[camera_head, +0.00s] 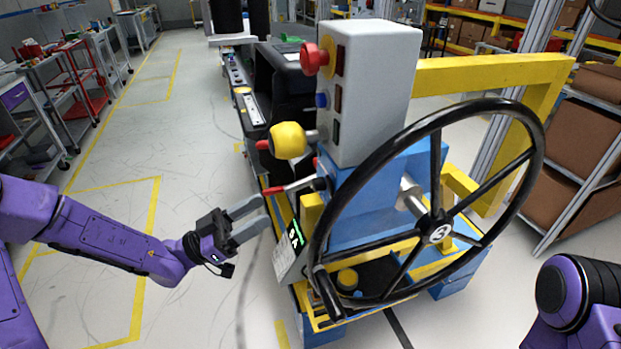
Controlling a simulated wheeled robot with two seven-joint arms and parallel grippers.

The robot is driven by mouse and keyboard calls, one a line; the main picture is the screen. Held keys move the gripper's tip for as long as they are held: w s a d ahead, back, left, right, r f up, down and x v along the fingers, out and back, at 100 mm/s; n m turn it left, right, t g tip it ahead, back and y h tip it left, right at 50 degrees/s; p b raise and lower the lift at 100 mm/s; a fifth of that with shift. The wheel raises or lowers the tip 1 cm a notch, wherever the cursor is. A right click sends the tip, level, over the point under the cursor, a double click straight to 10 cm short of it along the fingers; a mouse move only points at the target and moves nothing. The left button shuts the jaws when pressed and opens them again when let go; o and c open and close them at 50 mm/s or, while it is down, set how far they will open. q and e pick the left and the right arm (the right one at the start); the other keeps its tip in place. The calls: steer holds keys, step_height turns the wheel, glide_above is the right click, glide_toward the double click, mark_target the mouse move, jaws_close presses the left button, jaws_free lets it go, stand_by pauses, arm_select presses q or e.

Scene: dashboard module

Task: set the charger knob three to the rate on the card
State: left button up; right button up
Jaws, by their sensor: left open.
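A large black handwheel (523,133) stands at the front of a blue and yellow machine; its hub (438,231) bears a mark that looks like a 3. A small dark display or label (295,236) with light characters, perhaps "8 A", sits on a tilted grey panel (287,262) left of the wheel. I cannot tell whether this is the card. My left gripper (262,212) is open and empty, its grey fingers pointing right, just left of that panel and below a red-handled lever (287,188). My right gripper is out of view; only part of my right arm shows at lower right.
A grey control box (373,90) carries a red mushroom button (312,58) and a blue button (321,100). A yellow knob (288,140) sticks out above the lever. A yellow frame (480,75) stands behind.

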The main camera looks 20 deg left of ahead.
mark_target(314, 186)
arm_select(q)
steer(key=shift+m+g+h, duration=0.4)
steer(key=shift+m+h, duration=0.1)
steer(key=shift+m, duration=0.1)
steer(key=p+x, duration=0.1)
steer(key=x, duration=0.2)
steer(key=p+x, duration=0.1)
steer(key=x, duration=0.3)
steer(key=s+p+x, duration=0.1)
steer(key=x, duration=0.3)
steer(key=shift+w+d+p, duration=0.1)
steer(key=shift+d+p, duration=0.25)
